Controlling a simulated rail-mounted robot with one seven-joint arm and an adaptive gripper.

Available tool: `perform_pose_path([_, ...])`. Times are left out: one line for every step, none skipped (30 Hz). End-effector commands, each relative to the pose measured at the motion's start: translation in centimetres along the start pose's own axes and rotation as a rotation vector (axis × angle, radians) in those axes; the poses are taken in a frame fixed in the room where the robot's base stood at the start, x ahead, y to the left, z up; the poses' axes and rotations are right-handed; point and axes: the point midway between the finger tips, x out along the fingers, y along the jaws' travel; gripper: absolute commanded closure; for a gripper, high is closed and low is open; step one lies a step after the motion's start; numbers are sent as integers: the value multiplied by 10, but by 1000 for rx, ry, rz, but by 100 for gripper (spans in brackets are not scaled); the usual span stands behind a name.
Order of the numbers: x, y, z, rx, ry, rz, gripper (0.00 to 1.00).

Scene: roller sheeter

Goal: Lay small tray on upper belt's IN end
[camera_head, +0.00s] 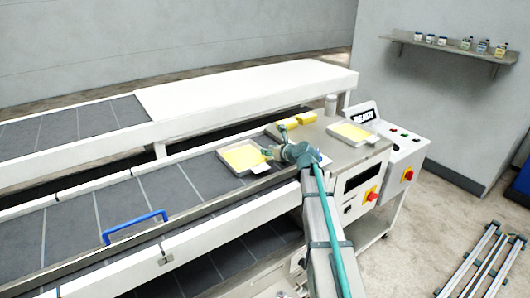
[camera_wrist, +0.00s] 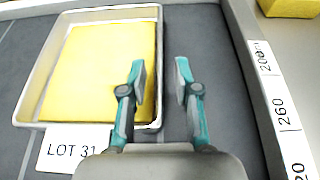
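My gripper (camera_head: 268,154) is at the tray's right side. In the wrist view my gripper (camera_wrist: 160,75) is open: the left finger overlaps the tray's inside and the right finger is outside, with the right wall between them. Contact cannot be told.
A second tray (camera_head: 368,141) with a yellow slab sits on the machine top. Yellow pieces (camera_head: 295,121) lie behind my gripper. A numbered scale (camera_wrist: 280,110) runs along the belt's side rail.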

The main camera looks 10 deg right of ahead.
Motion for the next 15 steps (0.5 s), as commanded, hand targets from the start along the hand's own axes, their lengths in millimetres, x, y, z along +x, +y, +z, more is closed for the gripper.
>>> perform_pose_path([-14, 1, -3, 0, -1, -3, 69])
perform_pose_path([-20, 1, -3, 0, -2, -3, 69])
perform_pose_path([-28, 1, -3, -1, -2, -3, 69])
perform_pose_path([-34, 1, -3, -1, -1, -2, 69])
perform_pose_path([-39, 1, -3, -1, -1, -2, 69])
perform_pose_path([-46, 1, -3, -1, -1, -3, 69])
perform_pose_path([-51, 1, -3, -1, -1, -3, 69])
perform_pose_path([-56, 1, -2, -1, -1, -2, 69])
perform_pose_path([-62, 1, -2, -1, -1, -2, 69])
perform_pose_path([-65, 1, -2, -1, -1, -2, 69])
perform_pose_path([-69, 1, -2, -1, -1, -2, 69])
perform_pose_path([-72, 0, -2, -1, -1, -1, 69])
perform_pose_path([-75, 0, -2, 0, 0, -1, 69])
perform_pose_path([-77, 0, -1, 0, 0, -1, 69])
perform_pose_path([-79, 0, -1, 0, 0, -1, 69])
